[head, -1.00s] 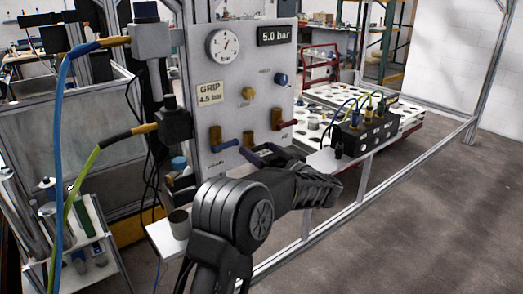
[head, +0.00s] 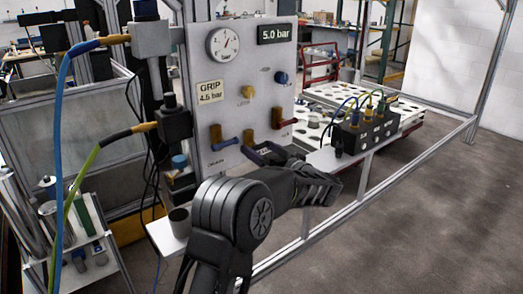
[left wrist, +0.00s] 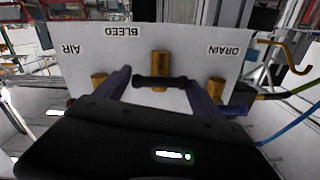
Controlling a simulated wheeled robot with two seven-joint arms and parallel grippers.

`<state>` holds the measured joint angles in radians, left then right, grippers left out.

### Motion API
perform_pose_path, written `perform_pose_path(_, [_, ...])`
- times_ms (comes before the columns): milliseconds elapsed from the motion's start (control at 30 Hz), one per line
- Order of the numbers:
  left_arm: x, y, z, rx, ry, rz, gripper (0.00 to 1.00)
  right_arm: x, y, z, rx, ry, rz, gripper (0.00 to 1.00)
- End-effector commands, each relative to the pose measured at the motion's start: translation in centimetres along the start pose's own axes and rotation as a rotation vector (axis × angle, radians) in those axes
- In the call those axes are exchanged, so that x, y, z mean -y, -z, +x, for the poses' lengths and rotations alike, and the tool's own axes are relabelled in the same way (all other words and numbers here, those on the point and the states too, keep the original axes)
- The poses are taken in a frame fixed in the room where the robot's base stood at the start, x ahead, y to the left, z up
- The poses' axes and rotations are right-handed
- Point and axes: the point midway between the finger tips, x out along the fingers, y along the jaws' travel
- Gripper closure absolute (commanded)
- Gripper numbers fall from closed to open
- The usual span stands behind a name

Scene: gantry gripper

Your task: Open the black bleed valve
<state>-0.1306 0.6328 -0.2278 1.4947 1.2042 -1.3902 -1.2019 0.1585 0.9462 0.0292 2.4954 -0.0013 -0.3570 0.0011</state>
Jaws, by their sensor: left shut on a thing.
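The black bleed valve is at the low middle of the white panel. In the left wrist view its brass body (left wrist: 160,64) stands below the upside-down BLEED label, and its black handle (left wrist: 160,82) lies crosswise between my fingers. My left gripper (left wrist: 160,88) is shut on this handle, with a dark finger at each end of it. In the head view my left gripper (head: 264,153) reaches up to the panel from below. The bleed valve's brass body (head: 248,137) shows just above the fingers. Its handle is hidden there. My right gripper is not in view.
A brass valve with a blue handle (head: 225,144) is to the left and one with a red handle (head: 285,123) to the right. A gauge (head: 223,44) and a 5.0 bar display (head: 274,34) are above. A black connector box (head: 365,132) stands on the right shelf.

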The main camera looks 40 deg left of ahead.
Motion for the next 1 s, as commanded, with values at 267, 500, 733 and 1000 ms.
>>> perform_pose_path(267, [-0.1, -0.1, 0.0, 0.001, -0.002, -0.073, 0.62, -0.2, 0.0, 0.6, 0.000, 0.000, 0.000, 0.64])
perform_pose_path(500, [-0.1, -0.3, 0.0, 0.002, -0.002, -0.224, 0.62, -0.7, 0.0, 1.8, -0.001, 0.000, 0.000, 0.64])
perform_pose_path(733, [-0.2, -0.4, 0.0, 0.002, -0.002, -0.428, 0.62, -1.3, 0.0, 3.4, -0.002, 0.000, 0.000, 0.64])
perform_pose_path(1000, [-0.2, -0.5, 0.0, 0.002, -0.002, -0.684, 0.62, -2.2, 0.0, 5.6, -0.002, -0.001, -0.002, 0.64])
